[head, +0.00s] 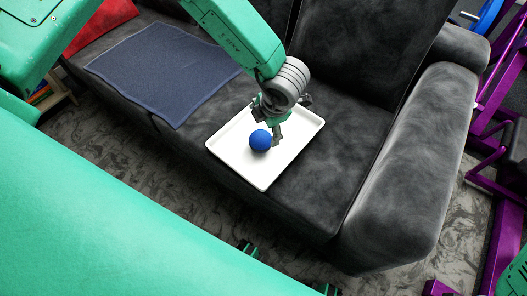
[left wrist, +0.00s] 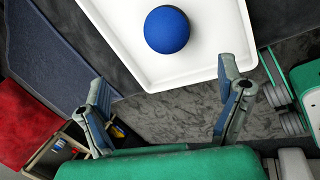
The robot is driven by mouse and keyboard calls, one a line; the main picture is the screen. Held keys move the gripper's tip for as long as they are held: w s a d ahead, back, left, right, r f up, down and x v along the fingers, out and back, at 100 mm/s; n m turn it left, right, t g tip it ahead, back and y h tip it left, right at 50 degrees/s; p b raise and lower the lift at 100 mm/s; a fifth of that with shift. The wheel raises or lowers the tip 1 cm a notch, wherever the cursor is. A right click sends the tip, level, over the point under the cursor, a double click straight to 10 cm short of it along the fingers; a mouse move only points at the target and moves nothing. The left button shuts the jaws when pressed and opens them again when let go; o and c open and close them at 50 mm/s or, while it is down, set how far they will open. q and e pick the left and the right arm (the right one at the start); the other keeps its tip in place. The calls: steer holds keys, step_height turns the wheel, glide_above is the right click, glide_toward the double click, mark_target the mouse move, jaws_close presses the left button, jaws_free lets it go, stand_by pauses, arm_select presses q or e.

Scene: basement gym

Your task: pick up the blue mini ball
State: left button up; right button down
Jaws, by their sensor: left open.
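The blue mini ball (head: 260,140) rests on a white tray (head: 228,148) that lies on the dark sofa seat. My left gripper (head: 272,127) reaches over the tray, close to the ball in the head view, and hides part of the tray. In the left wrist view the ball (left wrist: 167,29) shows at the top, ahead of my left gripper (left wrist: 168,95), whose two fingers are spread wide with nothing between them. The ball is apart from both fingertips in that view. My right gripper cannot be made out.
The dark sofa (head: 410,150) has a raised armrest at the right. A dark blue mat (head: 165,70) lies on the seat left of the tray, with a red cushion (head: 100,22) beyond it. Purple gym equipment (head: 500,90) stands at the right.

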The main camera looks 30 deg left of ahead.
mark_target(264, 137)
arm_select(q)
steer(key=f+n+b, duration=0.1)
steer(key=f+n, duration=0.1)
steer(key=w+f+n+g+b, duration=0.1)
steer(key=f+n+b, duration=0.1)
steer(key=a+f+n+g+h+b, duration=0.1)
steer(key=f+n, duration=0.1)
steer(key=shift+w+f, duration=0.35)
steer(key=shift+w, duration=0.05)
steer(key=shift+d+f+b, duration=0.1)
steer(key=shift+f+b, duration=0.35)
steer(key=shift+f, duration=0.15)
steer(key=b+x, duration=0.1)
steer(key=x, duration=0.2)
steer(key=b+x, duration=0.1)
steer(key=x, duration=0.1)
steer(key=shift+w+a+b, duration=0.25)
steer(key=shift+a+b, duration=0.05)
steer(key=shift+a, duration=0.15)
steer(key=shift+d+r, duration=0.1)
steer(key=shift+d, duration=0.05)
arm_select(e)
step_height(264, 137, down, 8)
steer(key=shift+a+f, duration=0.15)
steer(key=shift+f, duration=0.1)
arm_select(q)
steer(key=c, duration=1.1)
arm_select(e)
steer(key=shift+s, duration=0.15)
